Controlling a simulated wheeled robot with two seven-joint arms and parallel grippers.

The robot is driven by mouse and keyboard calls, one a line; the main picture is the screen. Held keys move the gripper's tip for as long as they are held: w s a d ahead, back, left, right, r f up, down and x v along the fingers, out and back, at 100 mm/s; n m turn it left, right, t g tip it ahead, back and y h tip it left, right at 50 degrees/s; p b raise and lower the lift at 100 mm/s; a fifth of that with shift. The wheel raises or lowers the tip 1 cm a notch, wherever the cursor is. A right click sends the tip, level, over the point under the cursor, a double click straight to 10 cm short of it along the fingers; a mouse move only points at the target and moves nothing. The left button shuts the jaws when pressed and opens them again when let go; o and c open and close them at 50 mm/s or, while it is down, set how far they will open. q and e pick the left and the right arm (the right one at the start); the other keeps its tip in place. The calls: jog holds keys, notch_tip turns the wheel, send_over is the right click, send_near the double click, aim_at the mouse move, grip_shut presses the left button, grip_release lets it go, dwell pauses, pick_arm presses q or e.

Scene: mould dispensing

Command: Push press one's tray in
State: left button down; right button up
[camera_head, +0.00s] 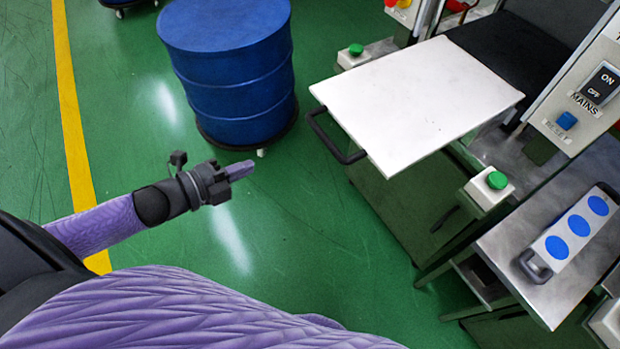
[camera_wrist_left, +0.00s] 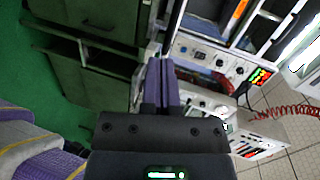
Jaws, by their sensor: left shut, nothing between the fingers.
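A white tray (camera_head: 420,100) sticks out of the press at the upper right in the head view. A black handle (camera_head: 334,138) runs along its near left edge. The tray is bare. My left gripper (camera_head: 246,168) is shut and empty, over the green floor to the left of the tray handle and apart from it. In the left wrist view the shut purple fingers (camera_wrist_left: 162,84) point towards a bench with panels and knobs. The tray cannot be made out there. My right gripper is not in view.
A blue drum (camera_head: 235,75) on a wheeled base stands just beyond my left gripper. Green buttons (camera_head: 496,181) sit beside the tray. A metal bench (camera_head: 570,240) at the right holds a plate with blue discs (camera_head: 578,226). Green floor (camera_head: 300,240) is clear between.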

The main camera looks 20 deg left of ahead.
pick_arm(q)
jog(key=w+d+m+h+b, duration=0.1)
jog(key=w+d+b, duration=0.3)
jog(key=w+d, duration=0.5)
jog(key=shift+w+d+f+m, duration=0.35)
jog(key=shift+w+f+m, duration=0.05)
jog(key=shift+w, duration=0.35)
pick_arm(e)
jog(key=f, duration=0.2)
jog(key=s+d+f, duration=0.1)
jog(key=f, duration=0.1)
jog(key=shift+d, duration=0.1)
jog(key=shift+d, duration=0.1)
